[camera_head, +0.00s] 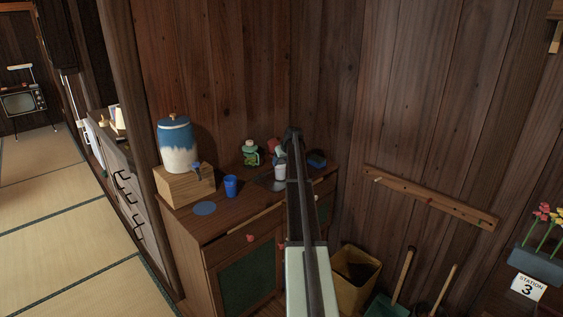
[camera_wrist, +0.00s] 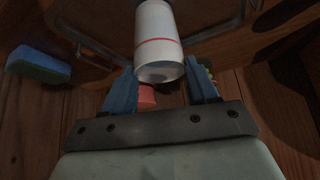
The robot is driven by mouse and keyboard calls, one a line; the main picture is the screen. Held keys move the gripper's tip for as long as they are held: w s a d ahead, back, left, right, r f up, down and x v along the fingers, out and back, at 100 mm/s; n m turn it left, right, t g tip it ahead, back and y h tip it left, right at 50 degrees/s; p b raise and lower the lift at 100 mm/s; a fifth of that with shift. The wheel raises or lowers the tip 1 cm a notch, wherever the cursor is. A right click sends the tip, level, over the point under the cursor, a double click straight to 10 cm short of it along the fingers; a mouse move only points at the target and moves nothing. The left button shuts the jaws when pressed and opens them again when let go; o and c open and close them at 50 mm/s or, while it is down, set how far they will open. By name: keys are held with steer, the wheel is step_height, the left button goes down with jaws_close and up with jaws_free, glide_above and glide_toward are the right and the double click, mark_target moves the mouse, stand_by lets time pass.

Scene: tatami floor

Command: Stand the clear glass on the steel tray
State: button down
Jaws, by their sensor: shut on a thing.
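The glass (camera_head: 280,172) looks pale and whitish, and a thin red band around it shows in the wrist view (camera_wrist: 157,28). My gripper (camera_wrist: 161,82) has its blue fingers on either side of the glass and is shut on it. In the head view my gripper (camera_head: 281,157) is above the cabinet top, partly hidden by my own arm. The steel tray (camera_head: 265,184) is a dark grey patch below the glass, largely covered by the arm. Its rim shows in the wrist view (camera_wrist: 88,52). I cannot tell whether the glass touches the tray.
A blue cup (camera_head: 231,186) and a round blue mat (camera_head: 204,208) are left of the tray. A dispenser (camera_head: 174,146) on a wooden block is at the back left. A green jar (camera_head: 250,156), a red object (camera_head: 272,146) and a blue sponge (camera_head: 316,159) stand near the wall.

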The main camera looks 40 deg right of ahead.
steer(key=shift+f, duration=0.1)
steer(key=shift+c, duration=1.5)
jaws_free()
steer(key=v, duration=1.2)
